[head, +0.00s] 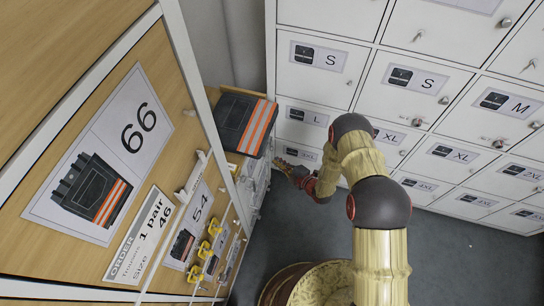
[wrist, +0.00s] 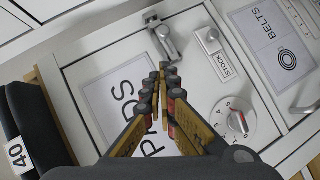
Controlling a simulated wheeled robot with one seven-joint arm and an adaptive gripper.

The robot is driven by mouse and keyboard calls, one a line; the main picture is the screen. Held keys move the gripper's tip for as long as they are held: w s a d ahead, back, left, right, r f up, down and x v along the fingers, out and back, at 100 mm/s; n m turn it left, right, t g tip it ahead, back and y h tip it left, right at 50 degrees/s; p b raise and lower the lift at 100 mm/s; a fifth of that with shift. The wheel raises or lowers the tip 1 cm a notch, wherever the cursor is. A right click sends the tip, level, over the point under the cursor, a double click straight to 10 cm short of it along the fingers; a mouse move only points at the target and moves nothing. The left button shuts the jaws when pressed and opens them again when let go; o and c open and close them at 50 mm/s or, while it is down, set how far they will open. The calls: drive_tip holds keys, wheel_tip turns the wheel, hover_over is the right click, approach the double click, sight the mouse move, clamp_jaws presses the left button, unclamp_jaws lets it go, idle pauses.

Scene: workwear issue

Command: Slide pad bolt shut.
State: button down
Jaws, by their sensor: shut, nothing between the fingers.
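My gripper (wrist: 163,72) is shut and empty, its fingertips together in the wrist view. Just beyond the tips is a grey metal pad bolt (wrist: 165,40) on a white panel, close to the tips; I cannot tell whether they touch. The bolt lies slanted near the edge of a door with a sign ending in "DS" (wrist: 128,105), partly hidden by my fingers. How far the bolt is slid I cannot tell. In the head view my gripper (head: 283,166) is low beside the lockers, and the bolt cannot be made out.
Right of the bolt are a small metal slider marked STOCK (wrist: 208,40), a numbered dial (wrist: 238,122) and a BELTS sign (wrist: 275,45). Dark folded clothing (wrist: 35,125) is at left. White lockers (head: 420,75) stand behind my arm, and a wooden cabinet (head: 60,50) stands at left.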

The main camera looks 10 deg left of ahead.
drive_tip(key=p+v, duration=0.1)
drive_tip(key=v, duration=0.4)
drive_tip(key=shift+s, duration=0.2)
idle(0.4)
